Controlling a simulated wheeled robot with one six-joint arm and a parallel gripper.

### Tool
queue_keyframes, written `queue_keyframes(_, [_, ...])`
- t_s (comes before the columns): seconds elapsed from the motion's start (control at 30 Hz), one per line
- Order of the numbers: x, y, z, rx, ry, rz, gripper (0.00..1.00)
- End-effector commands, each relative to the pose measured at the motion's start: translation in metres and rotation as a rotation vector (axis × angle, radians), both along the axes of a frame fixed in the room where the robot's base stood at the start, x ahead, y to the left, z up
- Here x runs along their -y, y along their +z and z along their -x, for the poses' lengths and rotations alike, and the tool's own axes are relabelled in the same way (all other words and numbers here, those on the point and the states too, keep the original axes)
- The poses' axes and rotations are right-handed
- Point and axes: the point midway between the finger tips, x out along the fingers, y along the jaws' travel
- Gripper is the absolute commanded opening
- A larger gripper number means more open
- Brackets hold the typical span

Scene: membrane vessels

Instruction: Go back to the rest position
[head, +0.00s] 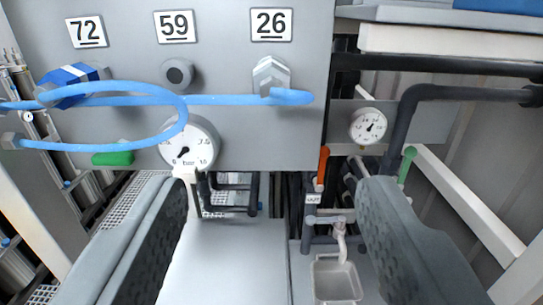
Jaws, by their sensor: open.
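My gripper (271,235) shows at the bottom of the head view, with one grey textured finger on the left and one on the right. The fingers are wide apart and nothing is between them at their tips. Behind them is a grey panel (225,70) with number plates 72 (86,32), 59 (175,26) and 26 (271,24). No marker of a rest position shows.
Blue tubing (230,99) loops across the panel between fittings. A pressure gauge (190,148) hangs below it. An orange-handled valve (323,165), a green handle (407,164) and dark pipes (400,115) stand at the right. A small grey basin (337,280) lies low.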

Motion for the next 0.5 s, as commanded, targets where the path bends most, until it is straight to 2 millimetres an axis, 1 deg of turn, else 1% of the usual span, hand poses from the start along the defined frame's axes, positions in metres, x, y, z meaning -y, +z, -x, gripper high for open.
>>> queue_keyframes(0.07, [0.000,-0.001,0.005,0.000,0.000,0.000,0.57])
queue_keyframes(0.17, [0.000,-0.008,0.021,-0.001,0.000,0.000,0.57])
queue_keyframes(0.27, [0.000,-0.020,0.047,-0.003,0.000,0.000,0.57])
queue_keyframes(0.3, [0.000,-0.027,0.060,-0.005,0.000,0.000,0.57])
queue_keyframes(0.47, [0.000,-0.057,0.108,-0.011,0.000,0.000,0.57])
queue_keyframes(0.5, [0.000,-0.066,0.120,-0.013,0.000,0.000,0.57])
